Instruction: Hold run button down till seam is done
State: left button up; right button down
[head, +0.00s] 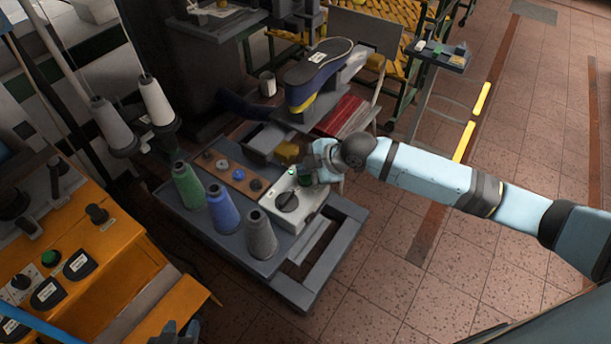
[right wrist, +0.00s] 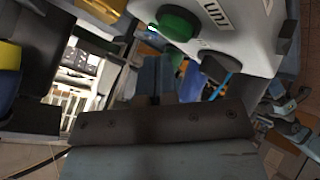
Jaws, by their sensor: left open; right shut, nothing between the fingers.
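The run button looks to be the green button (head: 303,171) on the white control box (head: 308,211), which also bears a black dial (head: 287,201). My right gripper (head: 313,177) is shut and empty at the box's far end, right beside the green button. In the right wrist view the green button (right wrist: 178,22) shows just above my shut fingers (right wrist: 155,80); I cannot tell whether they touch it. My left gripper (head: 180,333) is open at the bottom edge, mostly cut off.
Green (head: 188,184), blue (head: 221,208) and grey (head: 261,232) thread cones stand on the table left of the box. An orange console (head: 105,262) with another green button (head: 51,258) is at the left. The tiled floor at the right is clear beneath my arm.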

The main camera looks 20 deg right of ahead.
aim_at(306, 179)
jog(key=shift+f, duration=0.35)
jog(key=shift+f, duration=0.55)
dwell(1.7)
jog(key=shift+r, duration=0.1)
dwell(0.8)
jog(key=shift+r+p, duration=0.7)
jog(key=shift+r, duration=0.15)
notch_tip(306, 179, up, 5)
jog(key=p, duration=0.4)
jog(key=shift+r, duration=0.1)
dwell(0.3)
dwell(0.7)
